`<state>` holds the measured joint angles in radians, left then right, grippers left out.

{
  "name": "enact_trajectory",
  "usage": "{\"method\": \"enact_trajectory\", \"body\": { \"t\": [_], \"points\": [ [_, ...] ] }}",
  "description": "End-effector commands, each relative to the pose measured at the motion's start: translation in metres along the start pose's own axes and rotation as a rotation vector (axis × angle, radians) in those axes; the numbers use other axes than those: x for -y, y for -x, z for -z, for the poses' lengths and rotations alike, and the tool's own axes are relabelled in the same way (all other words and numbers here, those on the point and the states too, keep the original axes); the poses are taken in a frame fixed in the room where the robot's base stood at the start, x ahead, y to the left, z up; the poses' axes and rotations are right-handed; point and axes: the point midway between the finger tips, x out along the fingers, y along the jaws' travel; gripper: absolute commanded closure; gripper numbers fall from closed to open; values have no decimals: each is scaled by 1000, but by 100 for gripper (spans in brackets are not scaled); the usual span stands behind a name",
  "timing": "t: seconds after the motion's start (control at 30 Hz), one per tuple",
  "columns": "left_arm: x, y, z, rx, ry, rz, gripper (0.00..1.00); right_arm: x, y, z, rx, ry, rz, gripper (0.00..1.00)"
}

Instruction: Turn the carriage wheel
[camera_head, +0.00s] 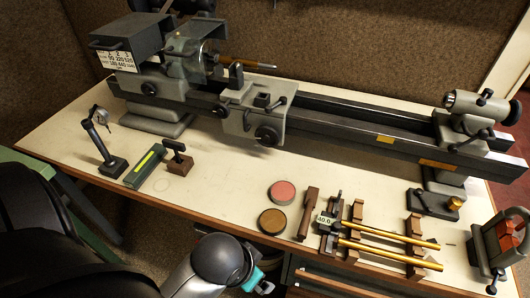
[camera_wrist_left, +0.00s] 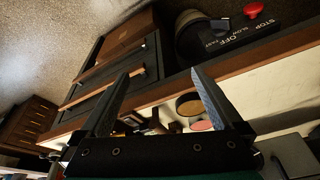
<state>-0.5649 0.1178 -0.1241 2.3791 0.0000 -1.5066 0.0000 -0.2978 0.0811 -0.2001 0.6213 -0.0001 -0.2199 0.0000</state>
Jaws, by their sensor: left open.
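The carriage wheel (camera_head: 267,135) is a small dark round handwheel on the front of the grey lathe carriage (camera_head: 243,119), near the middle of the head view. Nothing touches it. My left arm comes in at the bottom left of the head view, well below and in front of the wheel. In the left wrist view my left gripper (camera_wrist_left: 157,73) has its two fingers spread wide with nothing held between them. The wheel cannot be made out in the wrist view. My right gripper is not in view.
The lathe bed (camera_head: 350,127) runs across the bench (camera_head: 225,165). A pink disc (camera_head: 283,192), a brown disc (camera_head: 272,221) and a rack with brass rods (camera_head: 390,253) lie along the front. A small stand (camera_head: 105,150) is at left. The bench between discs and carriage is clear.

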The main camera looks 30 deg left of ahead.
Motion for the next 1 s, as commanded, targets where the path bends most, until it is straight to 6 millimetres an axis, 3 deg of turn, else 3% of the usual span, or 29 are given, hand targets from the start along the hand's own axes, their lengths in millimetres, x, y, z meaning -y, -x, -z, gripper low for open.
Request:
{"method": "enact_trajectory", "body": {
  "t": [0.13, 0.4, 0.7, 0.87, 1.0],
  "points": [
    [1, 32, 3, -17, 1, 3, 0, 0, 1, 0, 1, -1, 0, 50],
    [-37, 10, 48, -240, -198, -158, 0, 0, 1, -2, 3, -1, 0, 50],
    [-80, 8, 103, -613, -356, -323, 0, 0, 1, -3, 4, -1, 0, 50],
    [-82, 14, 130, -828, -360, -341, 0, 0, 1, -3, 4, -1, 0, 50],
    [-65, 17, 150, -992, -319, -290, 0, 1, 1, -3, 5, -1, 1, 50]
  ]
}}
